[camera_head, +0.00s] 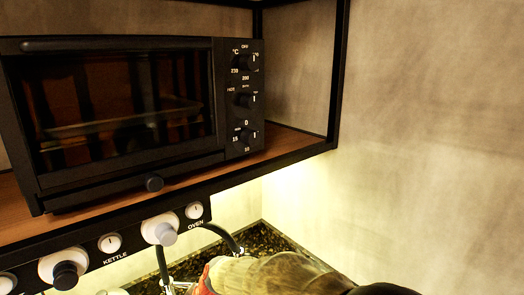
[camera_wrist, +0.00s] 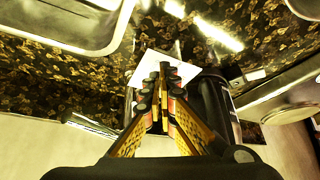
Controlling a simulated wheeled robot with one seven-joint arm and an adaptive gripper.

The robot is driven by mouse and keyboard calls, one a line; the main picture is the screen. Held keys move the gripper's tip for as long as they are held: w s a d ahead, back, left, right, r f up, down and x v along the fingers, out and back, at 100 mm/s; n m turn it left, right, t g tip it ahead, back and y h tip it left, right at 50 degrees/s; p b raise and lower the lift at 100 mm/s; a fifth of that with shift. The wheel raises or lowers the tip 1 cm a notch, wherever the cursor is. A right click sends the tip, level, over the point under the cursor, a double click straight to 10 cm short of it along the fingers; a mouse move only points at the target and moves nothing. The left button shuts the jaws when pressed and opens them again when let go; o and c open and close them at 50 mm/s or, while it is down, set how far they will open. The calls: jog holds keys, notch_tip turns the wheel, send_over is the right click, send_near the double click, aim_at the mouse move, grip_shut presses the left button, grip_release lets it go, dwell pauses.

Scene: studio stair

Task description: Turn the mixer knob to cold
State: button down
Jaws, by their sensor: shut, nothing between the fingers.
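I cannot make out a knob marked as the mixer knob in either view. In the wrist view my gripper (camera_wrist: 163,82) is shut, its fingertips together with nothing between them. The fingertips show in front of a white square plate (camera_wrist: 148,68) on the dark speckled counter; I cannot tell whether they touch it. A dark upright cylinder (camera_wrist: 216,105) stands close to the right of the fingers. In the head view a small shiny metal piece (camera_head: 172,287) shows at the bottom edge, mostly cut off. My gripper cannot be made out clearly there.
A black toaster oven (camera_head: 120,183) with several dials sits on a wooden shelf (camera_head: 284,141). Below is a black panel with knobs (camera_head: 160,229) labelled kettle and oven. A black cable (camera_head: 222,236) hangs there. A metal basin (camera_wrist: 70,22) lies upper left in the wrist view.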

jog(key=shift+d+f, duration=0.1)
jog(key=shift+d+b, duration=0.15)
jog(key=shift+b, duration=0.25)
jog(key=shift+s+d, duration=0.15)
notch_tip(320, 180, up, 6)
jog(key=p, duration=0.2)
